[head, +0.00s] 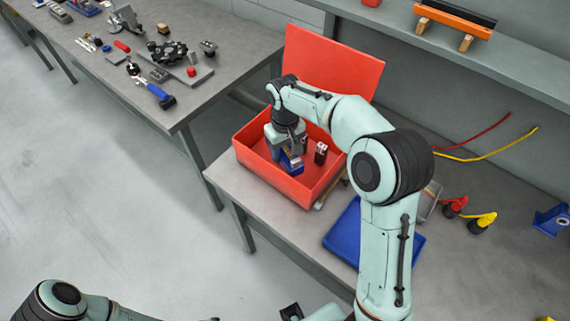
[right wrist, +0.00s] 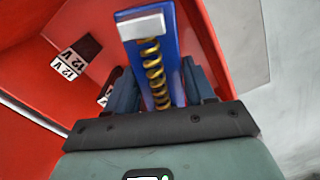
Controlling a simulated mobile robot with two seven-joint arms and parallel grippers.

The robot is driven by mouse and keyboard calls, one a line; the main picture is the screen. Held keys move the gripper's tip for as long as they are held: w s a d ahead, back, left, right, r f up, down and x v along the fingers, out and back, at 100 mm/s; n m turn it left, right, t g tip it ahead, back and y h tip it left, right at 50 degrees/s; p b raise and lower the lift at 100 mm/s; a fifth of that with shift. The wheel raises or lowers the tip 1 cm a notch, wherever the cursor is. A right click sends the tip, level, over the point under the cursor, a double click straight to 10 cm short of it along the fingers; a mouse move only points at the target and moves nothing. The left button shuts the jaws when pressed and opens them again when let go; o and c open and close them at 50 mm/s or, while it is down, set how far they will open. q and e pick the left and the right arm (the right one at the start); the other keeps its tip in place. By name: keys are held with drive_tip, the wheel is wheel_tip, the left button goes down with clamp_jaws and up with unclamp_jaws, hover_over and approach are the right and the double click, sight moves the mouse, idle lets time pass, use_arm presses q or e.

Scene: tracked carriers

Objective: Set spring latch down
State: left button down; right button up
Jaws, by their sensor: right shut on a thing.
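The spring latch (right wrist: 173,45) is a blue plate with a gold coil spring and a pale metal block at its end. My right gripper (right wrist: 160,88) is shut on it, with one finger on each side. In the head view the right gripper (head: 289,152) points down inside the open red box (head: 318,192), and the blue of the latch (head: 291,166) shows below the fingers. I cannot tell whether the latch touches the box floor.
A dark block marked 12 V (right wrist: 78,57) stands in the red box, beside the latch; it also shows in the head view (head: 320,152). The raised red lid (head: 335,65) stands behind. A blue tray (head: 345,235) lies in front of the box. Another table (head: 215,75) holds several parts.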

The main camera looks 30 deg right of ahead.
sight(285, 150)
use_arm(q)
drive_tip(key=shift+s+f, duration=0.2)
drive_tip(key=shift+f, duration=0.2)
use_arm(e)
drive_tip(key=shift+f, duration=3.2)
use_arm(q)
drive_tip(key=shift+b, duration=0.3)
use_arm(e)
drive_tip(key=shift+f, duration=0.15)
use_arm(q)
drive_tip(key=shift+f, duration=0.1)
use_arm(e)
drive_tip(key=o, duration=1.4)
wheel_tip(285, 150, up, 11)
drive_tip(key=shift+r+p, duration=0.2)
drive_tip(key=shift+p, duration=0.55)
drive_tip(key=shift+r, duration=0.45)
use_arm(q)
drive_tip(key=shift+w+r, duration=0.3)
drive_tip(key=shift+r, duration=0.25)
drive_tip(key=shift+w+r, duration=0.3)
drive_tip(key=shift+r, duration=0.2)
